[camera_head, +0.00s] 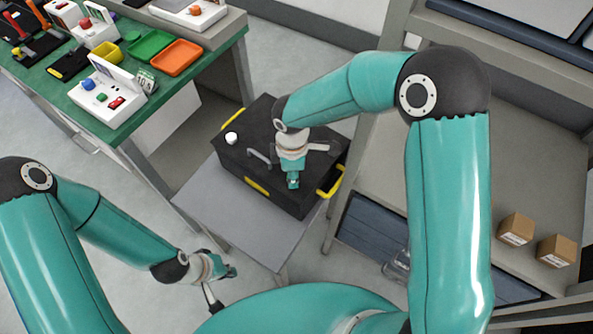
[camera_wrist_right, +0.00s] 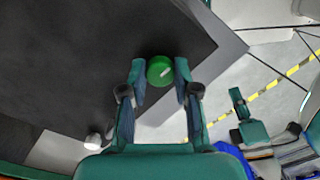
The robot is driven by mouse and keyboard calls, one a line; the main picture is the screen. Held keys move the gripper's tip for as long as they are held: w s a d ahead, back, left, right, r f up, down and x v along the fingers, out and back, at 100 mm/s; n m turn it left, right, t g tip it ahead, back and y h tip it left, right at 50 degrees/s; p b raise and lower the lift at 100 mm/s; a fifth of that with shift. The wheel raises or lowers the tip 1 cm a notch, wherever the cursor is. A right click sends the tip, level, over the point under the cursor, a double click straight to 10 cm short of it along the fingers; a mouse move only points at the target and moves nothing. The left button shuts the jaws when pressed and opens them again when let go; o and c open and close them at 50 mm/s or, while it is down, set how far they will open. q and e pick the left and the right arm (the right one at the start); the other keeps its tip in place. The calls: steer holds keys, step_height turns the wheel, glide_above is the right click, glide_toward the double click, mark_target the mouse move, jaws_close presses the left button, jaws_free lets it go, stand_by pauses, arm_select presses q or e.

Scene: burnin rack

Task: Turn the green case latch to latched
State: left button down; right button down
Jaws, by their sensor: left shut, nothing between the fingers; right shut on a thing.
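A black case (camera_head: 235,160) with yellow side handles and a yellow front piece lies on a small grey table. In the right wrist view the green latch (camera_wrist_right: 160,70), a round knob with a pale mark, sits at the edge of the dark case (camera_wrist_right: 70,60). My right gripper (camera_head: 293,182) is over the case's front edge. In the right wrist view its fingers (camera_wrist_right: 160,75) are on either side of the green latch, shut on it. The latch is hidden in the head view. My left gripper (camera_head: 228,272) is shut and empty, low and left of the table, apart from the case.
The grey table (camera_head: 225,215) has bare room left of the case. A green-topped bench (camera_head: 95,125) with trays and small devices stands at the upper left. A shelf with cardboard boxes (camera_head: 516,229) is at the right. A white knob (camera_head: 231,138) sits on the case lid.

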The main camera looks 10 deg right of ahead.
steer(key=shift+w+n, duration=0.1)
steer(key=shift+n, duration=0.4)
steer(key=c, duration=0.8)
jaws_free()
steer(key=shift+c, duration=0.2)
step_height(320, 180, up, 12)
steer(key=shift+d+f, duration=0.1)
